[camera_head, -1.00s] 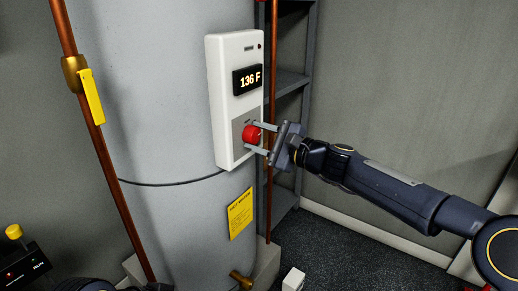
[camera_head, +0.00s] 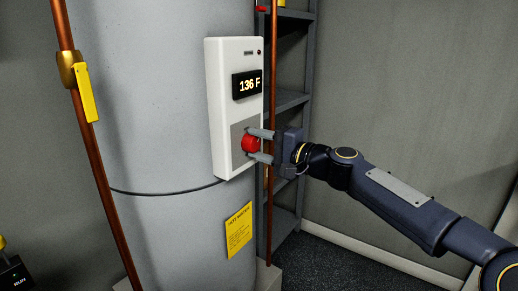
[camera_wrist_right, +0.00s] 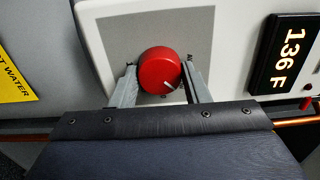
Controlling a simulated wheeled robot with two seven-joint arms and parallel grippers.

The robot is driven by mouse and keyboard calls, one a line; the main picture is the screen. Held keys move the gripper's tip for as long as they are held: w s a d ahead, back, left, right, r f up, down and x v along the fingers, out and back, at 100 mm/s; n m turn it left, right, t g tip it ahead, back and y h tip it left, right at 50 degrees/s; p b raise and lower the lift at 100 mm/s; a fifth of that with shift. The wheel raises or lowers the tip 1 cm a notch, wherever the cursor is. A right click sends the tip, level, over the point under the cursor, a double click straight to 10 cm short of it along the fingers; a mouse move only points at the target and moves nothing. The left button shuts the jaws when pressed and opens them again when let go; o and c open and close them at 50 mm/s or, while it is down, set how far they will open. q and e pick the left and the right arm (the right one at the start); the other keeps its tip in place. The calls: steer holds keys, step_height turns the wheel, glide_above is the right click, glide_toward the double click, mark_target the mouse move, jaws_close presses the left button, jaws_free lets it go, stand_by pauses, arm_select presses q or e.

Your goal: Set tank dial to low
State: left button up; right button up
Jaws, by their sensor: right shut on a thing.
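The red tank dial (camera_head: 249,144) sits on the lower part of a white control box (camera_head: 221,109) on the grey tank (camera_head: 165,110). The box's display (camera_head: 247,84) reads 136 F. My right gripper (camera_head: 258,146) is shut on the dial, one finger above it and one below. In the right wrist view the dial (camera_wrist_right: 158,69) is between the two fingers (camera_wrist_right: 160,86), and a white pointer mark shows at its lower right. The dial's setting labels are mostly hidden or too small to read. My left gripper is not in view.
A copper pipe (camera_head: 101,155) with a yellow-handled valve (camera_head: 85,92) runs down left of the box. Another copper pipe (camera_head: 273,60) and a grey shelf rack (camera_head: 292,101) stand just right of it. A yellow label (camera_head: 239,229) is below.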

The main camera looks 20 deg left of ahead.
stand_by(0.4)
steer(key=o, duration=1)
steer(key=v, duration=0.7)
steer(key=shift+s+d+b, duration=0.15)
steer(key=shift+d+b, duration=0.2)
